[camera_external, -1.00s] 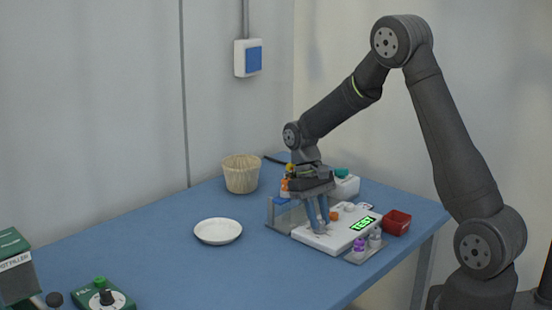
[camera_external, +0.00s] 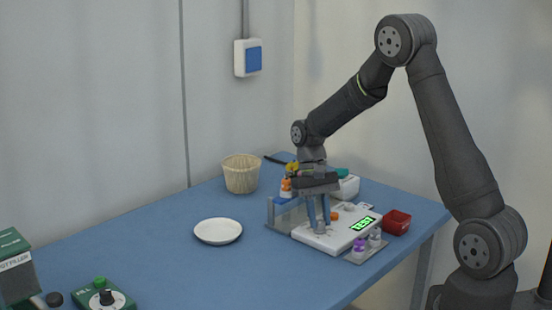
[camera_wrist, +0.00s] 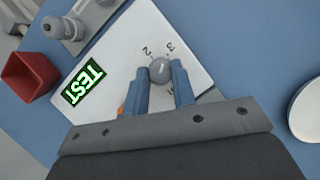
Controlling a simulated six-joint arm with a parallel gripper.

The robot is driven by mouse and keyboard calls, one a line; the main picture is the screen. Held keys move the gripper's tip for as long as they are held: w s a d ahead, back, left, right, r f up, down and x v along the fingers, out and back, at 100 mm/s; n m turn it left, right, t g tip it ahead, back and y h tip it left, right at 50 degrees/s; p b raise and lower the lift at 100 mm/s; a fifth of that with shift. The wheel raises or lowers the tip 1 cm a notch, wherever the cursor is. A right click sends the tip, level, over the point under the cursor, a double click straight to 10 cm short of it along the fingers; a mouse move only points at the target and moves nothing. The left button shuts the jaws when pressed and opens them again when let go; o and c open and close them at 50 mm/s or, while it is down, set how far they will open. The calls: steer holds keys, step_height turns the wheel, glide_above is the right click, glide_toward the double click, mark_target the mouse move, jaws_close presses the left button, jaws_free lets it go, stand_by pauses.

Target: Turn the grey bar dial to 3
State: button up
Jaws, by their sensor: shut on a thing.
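The white instrument (camera_external: 345,226) lies on the blue table, with a lit green display (camera_external: 362,224) reading "TEST". In the wrist view its panel (camera_wrist: 146,30) shows the digits 2 and 3 beside the grey dial (camera_wrist: 159,70), and the display (camera_wrist: 84,84) is at left. My gripper (camera_wrist: 161,82) is shut on the grey dial, one blue finger on each side. In the external view my gripper (camera_external: 319,228) points down at the instrument's near left part. The dial's pointing direction is hard to tell, and the fingers partly hide its scale.
A red box (camera_external: 397,222) and a small stand with purple and grey knobs (camera_external: 360,245) flank the instrument. A white plate (camera_external: 218,231) and a basket (camera_external: 241,173) lie left. The table between plate and green box (camera_external: 103,298) is clear.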

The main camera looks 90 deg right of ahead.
steer(key=o, duration=1)
steer(key=v, duration=1.7)
steer(key=shift+d+r, duration=0.1)
steer(key=shift+r, duration=0.15)
steer(key=shift+f, duration=0.1)
steer(key=x, duration=1.7)
steer(key=shift+f, duration=0.15)
